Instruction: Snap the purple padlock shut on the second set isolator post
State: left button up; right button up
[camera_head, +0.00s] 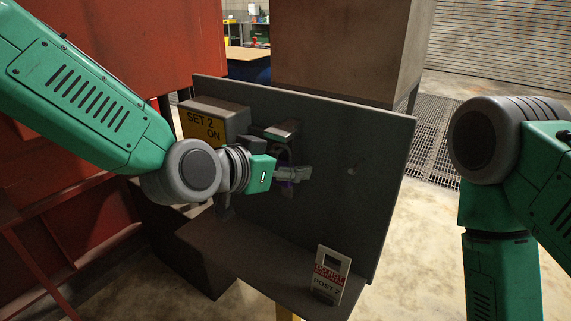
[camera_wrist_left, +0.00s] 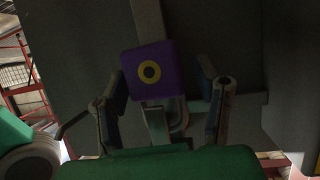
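The purple padlock (camera_wrist_left: 151,70), with a yellow ring on its face, is between the fingers of my left gripper (camera_wrist_left: 162,92) in the left wrist view. A gap shows on its right side; the left fingertip is close to its left edge, and contact is unclear. Its grey shackle (camera_wrist_left: 179,115) shows below the body. In the head view my left gripper (camera_head: 294,174) is at the dark panel (camera_head: 370,150), with only slivers of the padlock (camera_head: 285,187) visible. The isolator box (camera_head: 212,118) reads "SET 2 ON". The post and shackle closure cannot be made out.
A "POST" tag (camera_head: 329,277) stands on the panel's lower ledge (camera_head: 290,283). A red structure (camera_head: 150,45) is on the left, and a large brown box (camera_head: 340,45) behind the panel. My right arm is at the right, over open floor.

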pick_arm(q)
jog(key=shift+a, duration=0.1)
jog(key=v, duration=1.1)
jog(key=shift+s+a, duration=0.25)
jog(key=shift+s, duration=0.05)
